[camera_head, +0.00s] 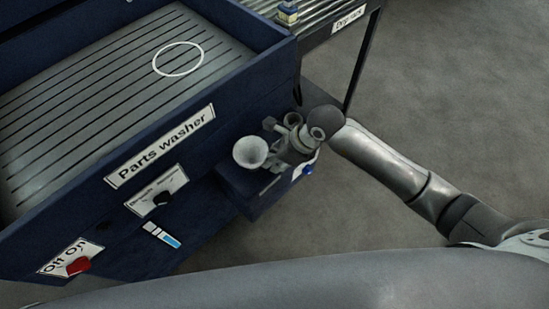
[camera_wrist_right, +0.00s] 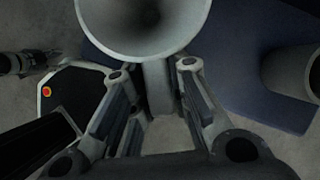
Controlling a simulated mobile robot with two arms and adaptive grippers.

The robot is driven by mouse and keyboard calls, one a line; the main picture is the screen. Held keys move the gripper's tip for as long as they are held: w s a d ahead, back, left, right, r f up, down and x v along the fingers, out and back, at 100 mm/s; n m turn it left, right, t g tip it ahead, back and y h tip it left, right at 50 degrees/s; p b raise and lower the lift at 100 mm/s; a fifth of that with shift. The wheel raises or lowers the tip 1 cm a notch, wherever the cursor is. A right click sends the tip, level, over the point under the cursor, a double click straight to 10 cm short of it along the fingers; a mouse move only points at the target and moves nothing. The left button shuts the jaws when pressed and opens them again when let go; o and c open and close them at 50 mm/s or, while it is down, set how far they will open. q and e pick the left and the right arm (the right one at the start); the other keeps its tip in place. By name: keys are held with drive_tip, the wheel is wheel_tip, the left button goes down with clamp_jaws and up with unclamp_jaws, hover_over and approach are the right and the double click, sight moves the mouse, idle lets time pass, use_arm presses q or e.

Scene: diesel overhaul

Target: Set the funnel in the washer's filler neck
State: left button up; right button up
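The grey funnel (camera_head: 250,152) is upright, wide mouth up, beside the washer's front wall and over the small blue box. Its mouth fills the top of the right wrist view (camera_wrist_right: 145,22). My right gripper (camera_head: 283,152) reaches in from the right and is shut on the funnel's narrow tab, which shows between the fingers (camera_wrist_right: 158,90). What seems to be the filler neck (camera_head: 293,120), a grey open tube, stands on the box beyond the gripper; it shows at the right of the wrist view (camera_wrist_right: 290,72). The funnel is apart from it.
The blue parts washer (camera_head: 225,125) has a slatted top with a white ring (camera_head: 178,58) on it. A drip rack (camera_head: 335,12) adjoins at the back. The floor at right is clear.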

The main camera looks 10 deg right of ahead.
drive_tip(key=o, duration=0.4)
drive_tip(key=v, duration=1.2)
